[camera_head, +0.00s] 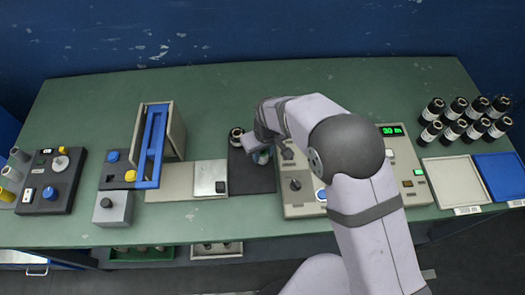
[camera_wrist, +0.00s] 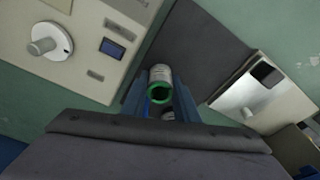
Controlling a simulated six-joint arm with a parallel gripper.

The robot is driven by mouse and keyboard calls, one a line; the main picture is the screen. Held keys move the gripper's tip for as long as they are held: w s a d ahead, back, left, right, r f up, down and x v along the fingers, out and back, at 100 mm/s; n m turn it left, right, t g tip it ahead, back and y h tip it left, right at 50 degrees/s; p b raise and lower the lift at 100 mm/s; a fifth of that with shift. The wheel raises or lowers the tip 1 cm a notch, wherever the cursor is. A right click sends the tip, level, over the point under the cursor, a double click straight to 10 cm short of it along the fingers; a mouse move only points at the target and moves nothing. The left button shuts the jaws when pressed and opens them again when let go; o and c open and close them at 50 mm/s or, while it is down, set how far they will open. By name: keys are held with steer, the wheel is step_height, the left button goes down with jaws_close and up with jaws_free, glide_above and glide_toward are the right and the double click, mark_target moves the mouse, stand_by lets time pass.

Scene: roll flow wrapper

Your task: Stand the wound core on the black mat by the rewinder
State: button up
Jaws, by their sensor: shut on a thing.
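My gripper (camera_wrist: 160,98) is shut on the wound core (camera_wrist: 161,74), a white roll with a green ring at its open end. The core sits between the two blue-grey fingers over the black mat (camera_wrist: 195,42). In the head view my gripper (camera_head: 262,152) is over the upper part of the mat (camera_head: 256,180), and my arm hides much of the core. I cannot tell whether the core touches the mat. The rewinder (camera_wrist: 75,45) is left of the mat in the wrist view; in the head view its panel (camera_head: 295,205) is right of the mat, partly behind my arm.
A steel plate (camera_head: 210,178) and a blue-framed machine (camera_head: 150,147) lie left. Several dark bottles (camera_head: 455,127), a white tray (camera_head: 452,182) and a blue tray (camera_head: 500,175) are right.

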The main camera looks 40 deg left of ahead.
steer(key=shift+f, duration=0.15)
steer(key=o, duration=1.1)
steer(key=r+b, duration=0.1)
steer(key=r, duration=0.3)
steer(key=d+r, duration=0.1)
steer(key=r, duration=0.3)
steer(key=r+b, duration=0.1)
steer(key=r, duration=0.3)
steer(key=shift+s+d+r+b, duration=0.1)
steer(key=shift+s+d+b, duration=0.2)
steer(key=shift+s, duration=0.05)
